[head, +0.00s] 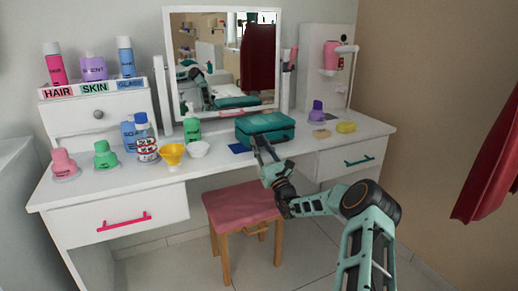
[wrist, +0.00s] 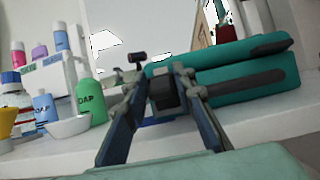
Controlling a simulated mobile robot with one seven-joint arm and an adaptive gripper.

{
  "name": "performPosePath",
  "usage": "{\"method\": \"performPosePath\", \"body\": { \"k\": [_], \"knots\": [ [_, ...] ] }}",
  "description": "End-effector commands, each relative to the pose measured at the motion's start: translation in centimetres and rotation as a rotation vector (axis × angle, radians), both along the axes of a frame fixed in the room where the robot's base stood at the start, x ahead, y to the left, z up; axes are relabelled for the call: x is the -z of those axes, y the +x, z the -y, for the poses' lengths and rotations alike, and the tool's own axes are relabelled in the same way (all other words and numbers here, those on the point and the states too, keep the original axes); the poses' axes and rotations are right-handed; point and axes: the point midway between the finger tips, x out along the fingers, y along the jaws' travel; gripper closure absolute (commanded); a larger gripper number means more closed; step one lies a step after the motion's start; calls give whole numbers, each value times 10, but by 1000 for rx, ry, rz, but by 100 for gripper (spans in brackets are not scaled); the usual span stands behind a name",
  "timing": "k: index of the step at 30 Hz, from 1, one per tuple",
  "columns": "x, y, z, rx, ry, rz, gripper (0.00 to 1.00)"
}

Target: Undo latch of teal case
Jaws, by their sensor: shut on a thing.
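The teal case (head: 265,124) stands on the white dressing table, below the mirror, with its lid down. In the wrist view the case (wrist: 225,88) fills the upper right, with a dark bar along its front. My gripper (head: 259,145) reaches up to the front left part of the case. In the wrist view its two fingers (wrist: 160,82) are closed on a dark block, the latch (wrist: 163,94), at the case's front left. The fingers partly hide the latch. Whether the latch is undone cannot be told.
A green soap bottle (head: 192,127), a white bowl (head: 198,149) and a yellow bowl (head: 172,154) stand left of the case. A purple bottle (head: 317,111) and a yellow sponge (head: 346,127) are to its right. A pink-topped stool (head: 240,206) stands below my forearm.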

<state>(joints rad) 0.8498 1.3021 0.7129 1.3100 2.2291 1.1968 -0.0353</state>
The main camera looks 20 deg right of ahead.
Motion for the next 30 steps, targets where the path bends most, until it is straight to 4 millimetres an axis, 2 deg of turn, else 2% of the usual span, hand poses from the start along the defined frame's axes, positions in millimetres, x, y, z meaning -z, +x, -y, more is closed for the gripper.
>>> {"method": "performPosePath", "body": {
  "k": [18,19,22,30],
  "knots": [
    [1,-1,0,1,4,52,100],
    [1,-1,0,1,4,52,74],
    [2,-1,0,1,4,51,63],
    [2,-1,0,0,3,51,62]
  ]
}}
